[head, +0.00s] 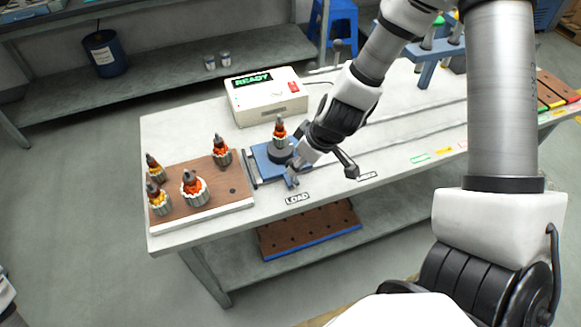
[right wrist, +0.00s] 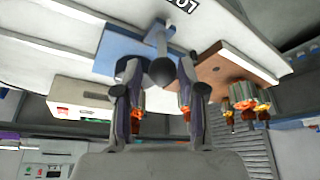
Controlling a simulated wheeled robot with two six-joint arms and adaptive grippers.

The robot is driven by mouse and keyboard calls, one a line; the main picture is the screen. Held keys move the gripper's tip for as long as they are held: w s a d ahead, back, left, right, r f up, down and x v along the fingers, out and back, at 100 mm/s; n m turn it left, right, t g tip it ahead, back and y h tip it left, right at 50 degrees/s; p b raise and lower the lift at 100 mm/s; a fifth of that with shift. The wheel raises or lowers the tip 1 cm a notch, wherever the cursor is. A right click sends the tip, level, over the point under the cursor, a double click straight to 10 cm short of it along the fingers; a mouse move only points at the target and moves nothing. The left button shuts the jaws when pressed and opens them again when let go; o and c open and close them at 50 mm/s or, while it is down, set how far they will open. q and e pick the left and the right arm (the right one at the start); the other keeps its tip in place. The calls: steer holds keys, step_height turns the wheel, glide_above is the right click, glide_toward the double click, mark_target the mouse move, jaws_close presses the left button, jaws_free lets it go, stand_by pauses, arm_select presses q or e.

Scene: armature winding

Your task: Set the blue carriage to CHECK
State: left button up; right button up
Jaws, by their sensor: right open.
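The blue carriage (head: 262,164) sits on the bench by the LOAD label (head: 297,198), with an orange-wound armature (head: 280,132) standing on it. The carriage also shows in the right wrist view (right wrist: 118,48). There, a grey handle with a dark ball knob (right wrist: 162,72) sticks out towards the camera. My right gripper (right wrist: 160,75) is open, with a finger on each side of the knob and gaps between. In the head view my right gripper (head: 293,178) is at the carriage's front right and hides part of it.
A brown tray (head: 228,195) with several wound armatures stands left of the carriage. A white box (head: 262,108) with a green READY display stands behind it. The bench top right of my right gripper is mostly clear, with labels along its front edge.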

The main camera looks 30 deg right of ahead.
mark_target(283, 153)
steer(key=b+x, duration=0.3)
steer(key=x, duration=0.2)
steer(key=shift+a+f, duration=0.15)
steer(key=shift+a, duration=0.05)
steer(key=shift+w+d, duration=0.1)
arm_select(q)
step_height(283, 153, down, 5)
steer(key=shift+r, duration=0.1)
arm_select(e)
steer(key=c, duration=0.7)
arm_select(q)
steer(key=shift+w+a, duration=0.1)
arm_select(e)
jaws_close()
